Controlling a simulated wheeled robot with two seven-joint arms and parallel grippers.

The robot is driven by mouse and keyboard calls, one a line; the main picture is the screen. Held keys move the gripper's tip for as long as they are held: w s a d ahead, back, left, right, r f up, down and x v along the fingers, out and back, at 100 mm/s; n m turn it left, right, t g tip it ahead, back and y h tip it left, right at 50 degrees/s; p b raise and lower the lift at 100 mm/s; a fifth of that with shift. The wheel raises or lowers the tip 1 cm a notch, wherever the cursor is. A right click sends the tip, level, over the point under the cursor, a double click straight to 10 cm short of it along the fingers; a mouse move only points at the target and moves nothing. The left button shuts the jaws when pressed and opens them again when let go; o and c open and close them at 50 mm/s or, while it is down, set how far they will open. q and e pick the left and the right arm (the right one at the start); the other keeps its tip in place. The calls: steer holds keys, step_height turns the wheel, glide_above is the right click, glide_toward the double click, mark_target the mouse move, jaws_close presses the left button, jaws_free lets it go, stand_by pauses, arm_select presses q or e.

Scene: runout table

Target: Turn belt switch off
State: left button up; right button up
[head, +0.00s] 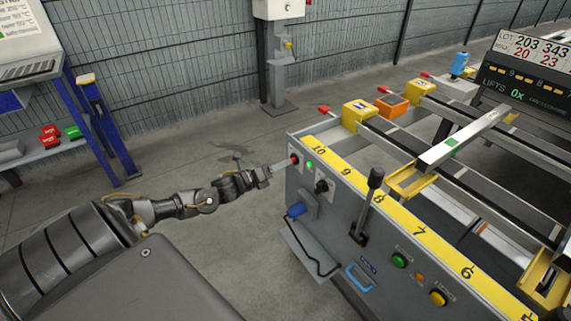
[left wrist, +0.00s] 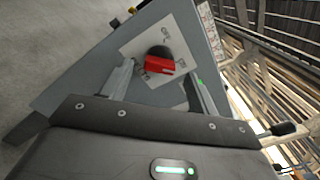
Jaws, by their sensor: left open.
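The belt switch is a red knob (head: 294,158) on a white plate at the left end of the grey control panel (head: 318,201). In the left wrist view the red knob (left wrist: 168,65) sits on a dark round base, with small labels around it that are hard to read. My left gripper (head: 277,170) is open just in front of the switch. In the wrist view its two fingers (left wrist: 165,88) stand on either side of and below the knob, with nothing between them. I cannot tell whether a finger touches the plate. My right gripper is not in view.
A lit green lamp (head: 309,165) and a black knob (head: 321,187) sit close right of the switch. A black lever (head: 368,204), a green button (head: 399,260) and a yellow button (head: 438,297) are farther along. A blue-framed bench (head: 75,147) stands left.

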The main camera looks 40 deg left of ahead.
arm_select(q)
steer(key=shift+x, duration=1.3)
steer(key=shift+c, duration=0.4)
steer(key=c, duration=0.9)
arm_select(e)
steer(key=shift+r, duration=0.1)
